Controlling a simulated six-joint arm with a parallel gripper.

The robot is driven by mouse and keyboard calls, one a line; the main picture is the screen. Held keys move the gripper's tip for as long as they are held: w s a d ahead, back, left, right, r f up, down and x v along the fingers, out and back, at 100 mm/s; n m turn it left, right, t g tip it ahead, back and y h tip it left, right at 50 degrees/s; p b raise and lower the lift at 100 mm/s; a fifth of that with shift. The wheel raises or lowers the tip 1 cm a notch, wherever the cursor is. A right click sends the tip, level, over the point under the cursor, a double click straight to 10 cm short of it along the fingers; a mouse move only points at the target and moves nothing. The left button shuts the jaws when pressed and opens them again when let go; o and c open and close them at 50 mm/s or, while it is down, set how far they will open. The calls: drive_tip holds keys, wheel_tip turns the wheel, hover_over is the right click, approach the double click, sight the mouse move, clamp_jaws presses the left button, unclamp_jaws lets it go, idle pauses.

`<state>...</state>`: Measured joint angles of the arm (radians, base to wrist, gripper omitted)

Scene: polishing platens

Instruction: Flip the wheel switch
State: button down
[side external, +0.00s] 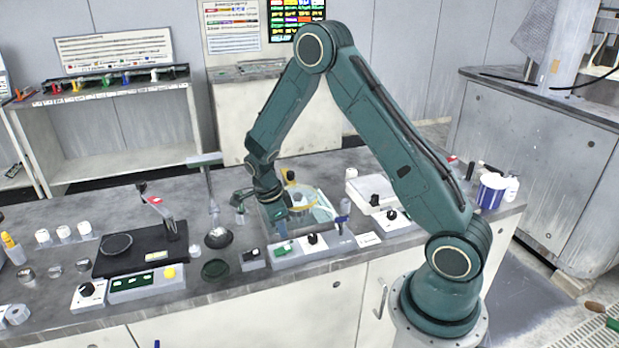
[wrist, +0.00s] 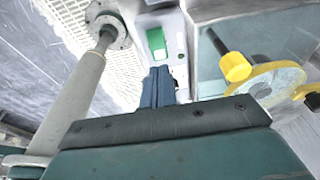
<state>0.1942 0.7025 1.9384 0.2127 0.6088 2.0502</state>
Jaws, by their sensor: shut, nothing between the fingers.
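A white control box with a green switch (side external: 283,248) sits at the front of the bench in the side view, just in front of the polishing wheel unit. A green rocker (wrist: 157,43) on a pale panel shows in the wrist view, just beyond my fingertips. I take it for the wheel switch; its position is too small to tell. My gripper (wrist: 160,70) is shut and empty, its blue fingers together and pointing at the panel. In the side view my gripper (side external: 277,214) is low over the wheel unit, behind the switch box. I cannot tell whether the fingers touch the switch.
The round wheel (wrist: 270,84) with yellow knobs (wrist: 235,67) is right of my fingers in the wrist view. A black knob box (side external: 313,241) stands right of the switch. A dark dish (side external: 215,269) and a black plate stand (side external: 140,252) are to the left.

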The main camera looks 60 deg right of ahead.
sight(288, 247)
drive_tip(key=shift+s+d+f, duration=0.15)
drive_tip(key=shift+f, duration=0.95)
drive_tip(key=shift+s+d+f, duration=0.15)
drive_tip(key=shift+f, duration=0.95)
